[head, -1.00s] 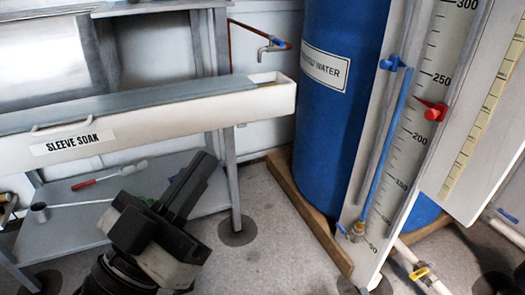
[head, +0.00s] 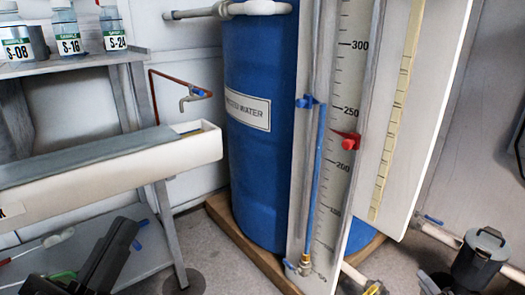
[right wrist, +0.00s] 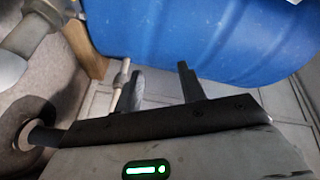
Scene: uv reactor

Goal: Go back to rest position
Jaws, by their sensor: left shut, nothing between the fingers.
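My left gripper (head: 112,250) is at the bottom left of the head view. It is shut and empty, dark, tilted up to the right, in front of the lower shelf of the grey bench. In the right wrist view, my right gripper (right wrist: 161,82) has its two dark fingers apart with nothing between them. The blue tank (right wrist: 190,35) is beyond its fingertips; the distance is hard to judge. In the head view, dark parts show at the lower right, but I cannot clearly make out the right fingers there.
The white trough (head: 110,165) sits on the grey bench (head: 170,235) at left. The blue water tank (head: 255,170) stands on a wooden base (head: 240,245), behind the scale board (head: 340,130). Bottles (head: 113,28) stand on the upper shelf. White pipes (head: 440,235) run low at right.

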